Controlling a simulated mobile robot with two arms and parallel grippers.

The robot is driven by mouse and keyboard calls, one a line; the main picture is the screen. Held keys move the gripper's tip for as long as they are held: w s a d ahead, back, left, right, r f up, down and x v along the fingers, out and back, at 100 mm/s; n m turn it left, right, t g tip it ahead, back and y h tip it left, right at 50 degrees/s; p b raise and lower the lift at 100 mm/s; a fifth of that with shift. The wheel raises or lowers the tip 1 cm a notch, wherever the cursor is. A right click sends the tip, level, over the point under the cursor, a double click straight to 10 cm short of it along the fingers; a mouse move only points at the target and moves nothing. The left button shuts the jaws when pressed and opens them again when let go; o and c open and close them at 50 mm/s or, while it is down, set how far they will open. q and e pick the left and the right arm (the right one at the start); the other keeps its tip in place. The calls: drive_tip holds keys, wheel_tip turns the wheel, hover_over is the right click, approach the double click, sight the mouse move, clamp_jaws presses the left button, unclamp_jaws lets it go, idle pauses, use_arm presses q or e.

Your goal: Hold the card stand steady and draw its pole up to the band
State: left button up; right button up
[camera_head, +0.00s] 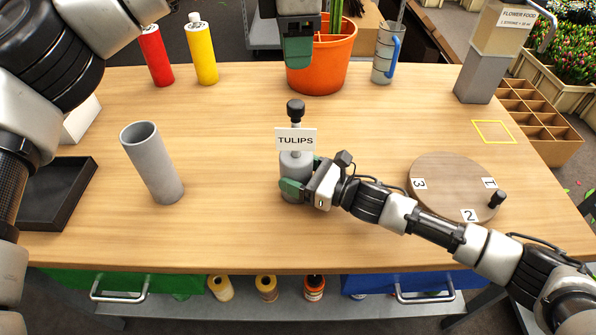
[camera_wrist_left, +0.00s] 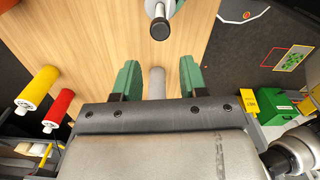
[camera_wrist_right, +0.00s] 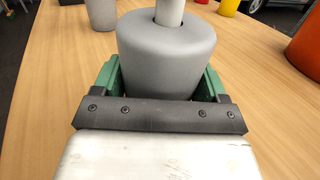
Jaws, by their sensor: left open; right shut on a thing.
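The card stand (camera_head: 296,163) is upright on the table, with a round grey base, a white TULIPS card (camera_head: 296,140) and a black knob (camera_head: 296,107) on top. My right gripper (camera_head: 303,177) is shut on the grey base from the right. In the right wrist view the base (camera_wrist_right: 166,55) sits between the green fingers, with the pale pole (camera_wrist_right: 170,12) rising from it. My left gripper (camera_head: 299,50) is open, above and behind the stand, in front of the orange pot. The left wrist view shows a black knob (camera_wrist_left: 160,28) beyond its fingers. I cannot make out a band.
A grey tube (camera_head: 153,165) stands left of the stand; a numbered turntable (camera_head: 450,180) lies to the right. A red bottle (camera_head: 156,57), a yellow bottle (camera_head: 202,50), the orange pot (camera_head: 335,60) and a grey jug (camera_head: 385,55) stand along the back. A black tray (camera_head: 60,190) is at left.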

use_arm(q)
drive_tip(key=shift+o, duration=1.5)
drive_tip(key=shift+f, duration=0.25)
drive_tip(key=f+m+h, duration=0.1)
drive_tip(key=f+m, duration=0.1)
drive_tip(key=a+f+m+g+h, duration=0.1)
drive_tip(key=f+h, duration=0.1)
drive_tip(key=f+m+h, duration=0.1)
drive_tip(key=m, duration=0.1)
drive_tip(key=shift+w+a+f+m+g, duration=0.3)
drive_tip(key=shift+w+a+f+g, duration=0.05)
drive_tip(key=shift+a+f+g, duration=0.05)
drive_tip(key=n+t+h, duration=0.6)
drive_tip(key=n+h, duration=0.1)
drive_tip(key=h, duration=0.7)
approach(296, 103)
drive_tip(key=x, duration=1)
drive_tip(key=shift+f, duration=0.15)
